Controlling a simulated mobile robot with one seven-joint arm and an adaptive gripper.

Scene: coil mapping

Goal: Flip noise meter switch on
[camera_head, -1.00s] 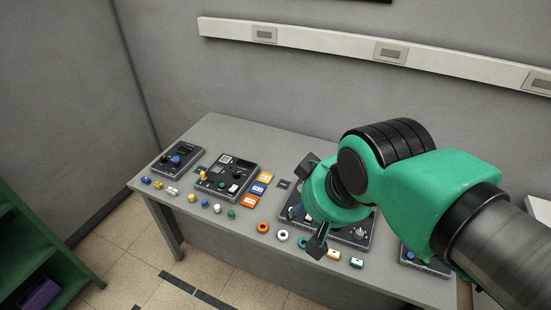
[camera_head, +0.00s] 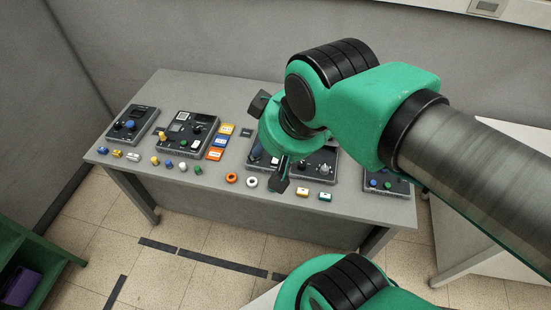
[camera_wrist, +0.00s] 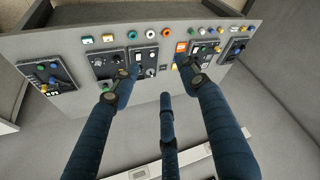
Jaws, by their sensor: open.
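Several dark control panels stand in a row on a grey table (camera_head: 190,85); no label reads clearly, so I cannot tell which is the noise meter. They include a far-left panel (camera_head: 132,123), a second panel (camera_head: 187,133) with a yellow knob, a partly hidden middle panel (camera_head: 258,160), a panel with a grey knob (camera_head: 318,167) and a right-end panel (camera_head: 385,183). My gripper (camera_head: 272,142) is open and empty above the middle panels, fingers spread. The wrist view shows my gripper (camera_wrist: 154,76) with the middle panel (camera_wrist: 145,60) beyond the fingers. No contact is visible.
Orange (camera_head: 231,179) and white (camera_head: 251,182) rings, coloured blocks and small knobs line the table's front edge. A green shelf (camera_head: 35,260) stands at lower left and a white table (camera_head: 500,190) at right. Bare tabletop lies behind the panels.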

